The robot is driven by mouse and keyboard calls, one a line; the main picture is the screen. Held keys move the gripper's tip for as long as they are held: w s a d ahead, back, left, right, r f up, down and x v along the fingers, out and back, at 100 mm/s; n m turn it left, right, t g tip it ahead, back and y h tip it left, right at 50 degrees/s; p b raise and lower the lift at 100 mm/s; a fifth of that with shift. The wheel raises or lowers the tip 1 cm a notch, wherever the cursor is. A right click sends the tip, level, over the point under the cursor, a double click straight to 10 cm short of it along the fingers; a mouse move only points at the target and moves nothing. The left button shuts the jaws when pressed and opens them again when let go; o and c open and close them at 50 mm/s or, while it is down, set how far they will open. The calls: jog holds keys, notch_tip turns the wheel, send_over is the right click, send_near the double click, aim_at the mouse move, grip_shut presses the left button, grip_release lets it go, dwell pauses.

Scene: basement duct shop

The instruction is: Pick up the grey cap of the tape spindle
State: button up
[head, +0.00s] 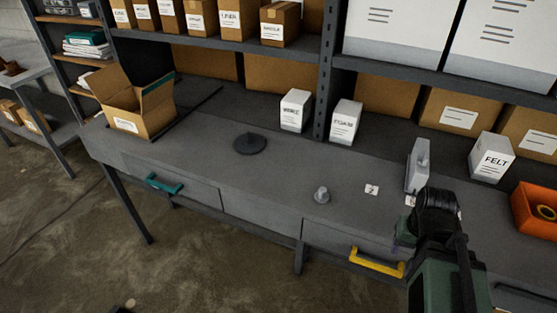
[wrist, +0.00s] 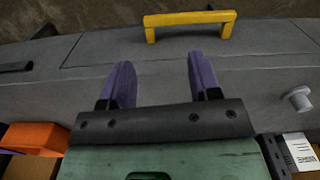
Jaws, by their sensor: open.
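A small grey cap with a wider base (head: 321,195) stands on the grey bench top near its front edge; I take it for the spindle cap. It also shows at the right of the wrist view (wrist: 298,99), apart from my fingers. A dark round base with a short central stub (head: 250,144) lies further left and back, perhaps the spindle. My gripper (wrist: 160,75) is open and empty, with two purple fingers over the bench's front part. In the head view my arm mostly hides the gripper, to the right of the cap.
A yellow drawer handle (head: 377,263) is at the bench front. A grey upright piece (head: 418,166) stands behind my arm. White boxes (head: 344,122), a FELT box (head: 490,158) and an orange bin (head: 536,209) line the back and right. An open carton (head: 139,108) is left. Mid-bench is mostly clear.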

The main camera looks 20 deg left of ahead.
jog(key=a+r+n+p, duration=0.1)
jog(key=a+r+p, duration=0.2)
jog(key=t+p, duration=0.1)
jog(key=p, duration=0.3)
send_near(323, 190)
jog(key=shift+w+d, duration=0.1)
jog(key=f+b, duration=0.7)
jog(key=w+f+b, duration=0.1)
jog(key=f+b, duration=0.2)
jog(key=f, duration=0.1)
jog(key=shift+a, duration=0.2)
jog(key=shift+r, duration=0.3)
jog(key=c, duration=1)
